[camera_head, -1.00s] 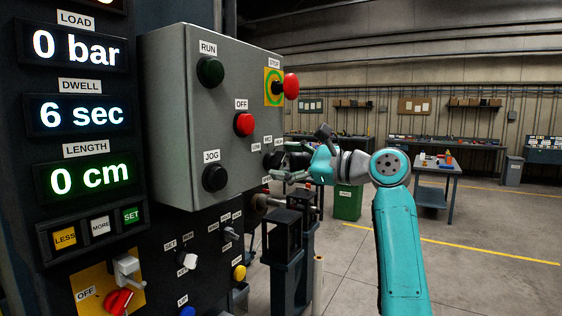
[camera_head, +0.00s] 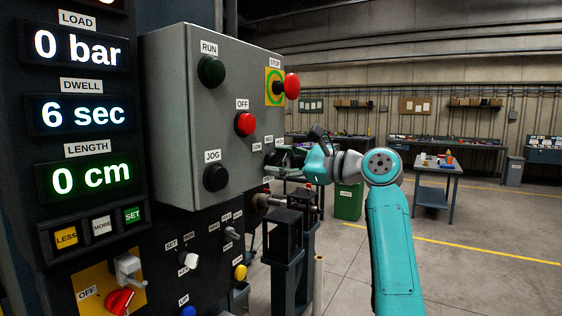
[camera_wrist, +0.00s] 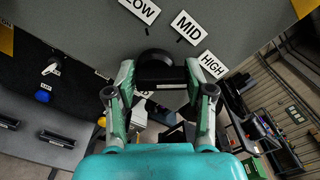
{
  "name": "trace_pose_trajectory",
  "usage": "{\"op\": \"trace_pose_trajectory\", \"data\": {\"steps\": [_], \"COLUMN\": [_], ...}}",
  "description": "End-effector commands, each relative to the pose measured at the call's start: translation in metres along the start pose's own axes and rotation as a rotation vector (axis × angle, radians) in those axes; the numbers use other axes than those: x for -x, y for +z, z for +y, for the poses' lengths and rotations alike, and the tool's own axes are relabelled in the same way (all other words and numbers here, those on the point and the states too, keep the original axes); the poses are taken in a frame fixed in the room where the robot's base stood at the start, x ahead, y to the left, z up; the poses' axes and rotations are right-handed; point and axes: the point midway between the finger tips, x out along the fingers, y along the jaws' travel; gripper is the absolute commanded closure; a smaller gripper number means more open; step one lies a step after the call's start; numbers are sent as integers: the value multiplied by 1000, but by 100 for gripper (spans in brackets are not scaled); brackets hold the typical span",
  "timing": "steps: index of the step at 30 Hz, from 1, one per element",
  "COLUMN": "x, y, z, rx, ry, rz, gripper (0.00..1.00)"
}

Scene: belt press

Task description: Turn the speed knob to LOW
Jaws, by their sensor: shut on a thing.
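The black speed knob (camera_wrist: 157,56) is on the grey control box, below the labels LOW (camera_wrist: 140,10), MID (camera_wrist: 187,27) and HIGH (camera_wrist: 212,63) in the wrist view. My gripper (camera_wrist: 158,77) is shut on it, one finger on each side of its grip bar. I cannot tell which label the knob points to. In the head view my gripper (camera_head: 289,160) is at the lower right corner of the box, and its fingers and wrist hide most of the knob.
The box (camera_head: 165,120) also carries the RUN (camera_head: 210,70), OFF (camera_head: 245,124), JOG (camera_head: 216,177) and red STOP (camera_head: 291,86) buttons close by. Switches and a yellow button (camera_head: 239,272) sit below. Open floor lies to the right, with a green bin (camera_head: 348,202) behind.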

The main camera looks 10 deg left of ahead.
Motion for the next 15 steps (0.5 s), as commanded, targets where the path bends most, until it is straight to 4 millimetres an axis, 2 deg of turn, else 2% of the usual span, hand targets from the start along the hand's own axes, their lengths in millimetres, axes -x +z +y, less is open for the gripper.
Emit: {"op": "trace_pose_trajectory", "data": {"steps": [8, 15], "x": [1, 1], "y": [2, 4], "z": [-2, -2], "rx": [136, 347], "ry": [-7, -9], "rz": [0, 1], "gripper": [82, 82]}}
